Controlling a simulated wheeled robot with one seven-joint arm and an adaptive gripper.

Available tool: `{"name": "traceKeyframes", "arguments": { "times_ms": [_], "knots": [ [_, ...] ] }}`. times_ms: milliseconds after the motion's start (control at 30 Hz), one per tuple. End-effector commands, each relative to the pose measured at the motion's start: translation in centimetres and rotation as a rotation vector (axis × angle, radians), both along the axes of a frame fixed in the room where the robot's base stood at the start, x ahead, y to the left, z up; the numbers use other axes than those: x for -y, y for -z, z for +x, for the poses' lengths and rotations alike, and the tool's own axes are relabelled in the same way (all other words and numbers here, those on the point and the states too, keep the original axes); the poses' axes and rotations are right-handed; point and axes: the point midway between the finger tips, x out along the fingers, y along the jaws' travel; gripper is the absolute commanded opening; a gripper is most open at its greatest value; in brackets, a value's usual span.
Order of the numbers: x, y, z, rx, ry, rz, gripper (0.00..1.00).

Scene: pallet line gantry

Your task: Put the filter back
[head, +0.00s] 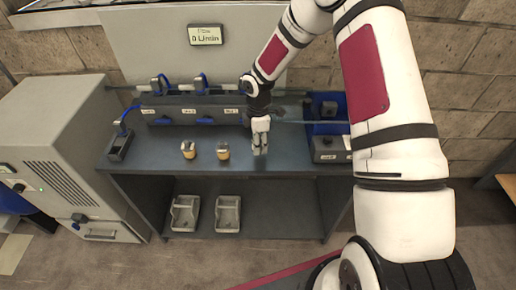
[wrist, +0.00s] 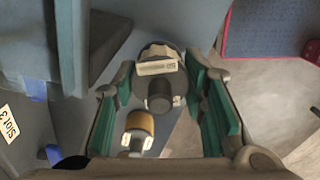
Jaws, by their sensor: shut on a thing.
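My gripper (head: 260,148) is over the bench, to the right of two small amber-topped parts. In the wrist view, my gripper (wrist: 158,72) has its teal-padded fingers on either side of a dark, round-ended part with a pale label, which I take to be the filter (wrist: 159,96). It is shut on this part. In the head view the fingers mostly hide it. The left amber-topped part (head: 188,150) and the right amber-topped part (head: 223,151) stand upright on the bench. One amber-topped part (wrist: 139,124) also shows in the wrist view, below the held part.
A dark housing with labelled slots and blue tabs (head: 190,114) runs along the back of the bench (head: 155,165). A blue bin (head: 325,106) and a dark box (head: 327,149) are at right. A display (head: 206,34) reads 0 L/min. Two grey trays (head: 186,213) (head: 228,213) sit on the lower shelf.

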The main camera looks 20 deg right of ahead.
Motion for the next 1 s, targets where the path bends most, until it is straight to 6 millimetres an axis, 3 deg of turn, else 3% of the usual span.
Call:
{"name": "traceKeyframes", "arguments": {
  "times_ms": [333,767,800,867,1000],
  "knots": [
    [0.0,3.2,0.0,-0.001,0.0,0.0,0.06],
    [0.0,3.9,0.2,-0.001,-0.001,-0.001,0.06],
    [0.0,3.8,0.1,-0.001,-0.001,-0.001,0.48],
    [0.0,3.8,0.1,-0.001,0.0,0.0,0.59],
    [0.0,3.8,0.1,-0.001,0.0,0.0,0.59]
  ]
}}
